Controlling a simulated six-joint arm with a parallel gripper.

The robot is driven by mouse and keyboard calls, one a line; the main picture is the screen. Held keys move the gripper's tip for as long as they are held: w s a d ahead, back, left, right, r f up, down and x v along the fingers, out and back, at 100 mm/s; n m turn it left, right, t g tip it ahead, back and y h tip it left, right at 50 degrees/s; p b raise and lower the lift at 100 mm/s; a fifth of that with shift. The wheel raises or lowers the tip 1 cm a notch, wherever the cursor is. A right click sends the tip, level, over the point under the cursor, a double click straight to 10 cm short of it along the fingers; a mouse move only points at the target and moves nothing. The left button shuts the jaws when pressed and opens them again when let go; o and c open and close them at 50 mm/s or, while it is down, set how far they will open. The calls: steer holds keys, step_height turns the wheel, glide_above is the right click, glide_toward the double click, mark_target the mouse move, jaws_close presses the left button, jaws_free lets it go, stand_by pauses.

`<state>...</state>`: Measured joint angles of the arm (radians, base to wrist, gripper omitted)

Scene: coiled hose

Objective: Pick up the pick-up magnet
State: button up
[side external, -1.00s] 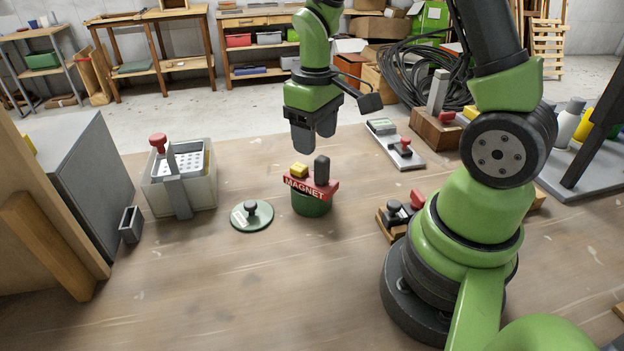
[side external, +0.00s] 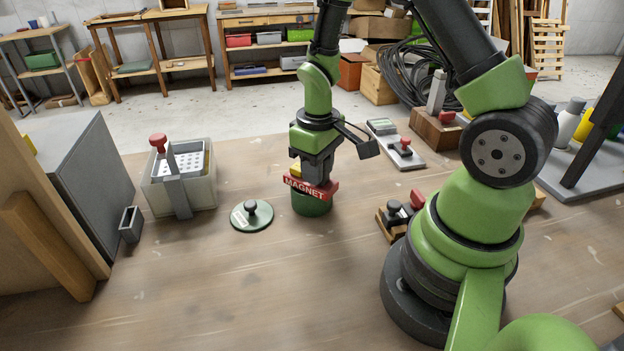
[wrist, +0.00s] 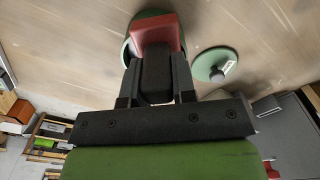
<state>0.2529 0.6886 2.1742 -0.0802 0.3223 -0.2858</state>
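The pick-up magnet (side external: 323,190) is a red block lettered "MAGNET" with a dark upright handle. It rests on a round green base (side external: 311,207) on the wooden table, and a yellow piece shows on its left. My gripper (side external: 318,176) points down over the block, with its fingers around the handle. In the wrist view the dark handle (wrist: 157,75) stands between the two fingers, above the red block (wrist: 160,33). Little or no gap shows beside the handle, and I cannot tell whether the fingers press on it. The handle is mostly hidden in the side view.
A green disc with a black knob (side external: 251,215) lies just left. A pale bin with a red-knobbed grey handle (side external: 186,185) stands further left. The front table is clear.

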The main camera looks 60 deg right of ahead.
jaws_close()
steer(key=shift+r, duration=0.1)
